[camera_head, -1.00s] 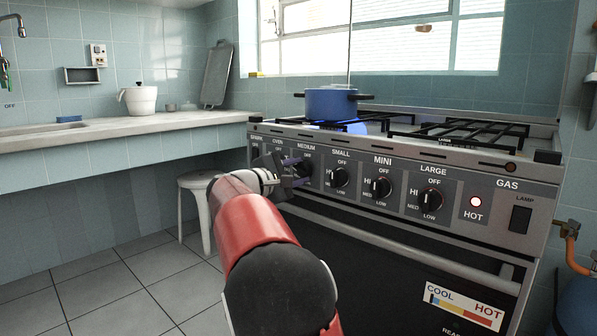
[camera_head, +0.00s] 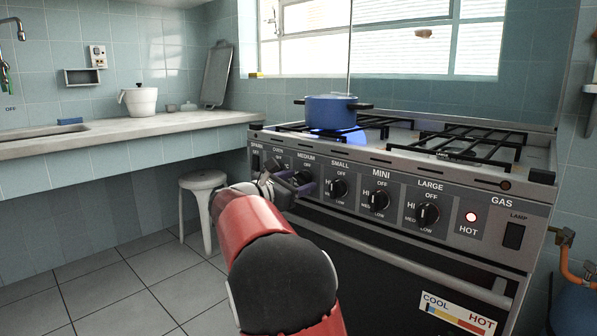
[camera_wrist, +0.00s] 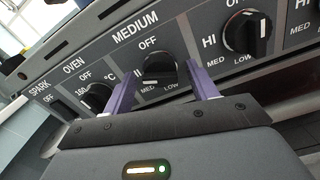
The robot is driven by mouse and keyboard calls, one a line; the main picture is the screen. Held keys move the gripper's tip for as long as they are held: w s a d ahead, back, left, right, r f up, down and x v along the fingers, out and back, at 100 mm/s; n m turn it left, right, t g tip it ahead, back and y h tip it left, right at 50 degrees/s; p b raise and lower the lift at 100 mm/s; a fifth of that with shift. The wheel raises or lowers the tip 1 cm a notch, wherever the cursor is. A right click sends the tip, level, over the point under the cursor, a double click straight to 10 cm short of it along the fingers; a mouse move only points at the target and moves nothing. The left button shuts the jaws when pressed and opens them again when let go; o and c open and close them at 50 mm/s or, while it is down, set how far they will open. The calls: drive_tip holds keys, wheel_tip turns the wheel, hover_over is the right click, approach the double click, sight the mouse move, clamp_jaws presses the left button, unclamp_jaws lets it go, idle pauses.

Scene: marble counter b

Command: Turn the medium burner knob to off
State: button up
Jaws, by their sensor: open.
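The medium burner knob (camera_wrist: 160,68) is black and round, under the MEDIUM label on the stove's front panel. My gripper (camera_wrist: 162,71) is open, with one purple finger on each side of this knob. I cannot tell whether the fingers touch it. In the head view my gripper (camera_head: 302,183) is at the medium knob (camera_head: 303,177), which the fingers partly hide.
The small knob (camera_wrist: 246,32) is close to the right finger and the oven knob (camera_wrist: 97,98) close to the left. A blue pot (camera_head: 331,112) stands on the hob above a blue glow. A white stool (camera_head: 203,181) stands left of my arm.

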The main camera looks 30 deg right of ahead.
drive_tip(key=shift+n, duration=0.8)
drive_tip(key=shift+s+a+f+b, duration=0.15)
drive_tip(key=shift+a+b, duration=0.15)
drive_tip(key=shift+a, duration=0.15)
drive_tip(key=b+v, duration=0.3)
drive_tip(key=v, duration=0.3)
drive_tip(key=shift+a, duration=0.1)
drive_tip(key=v, duration=0.7)
drive_tip(key=shift+a+r, duration=0.2)
drive_tip(key=shift+a, duration=0.15)
drive_tip(key=shift+s, duration=0.1)
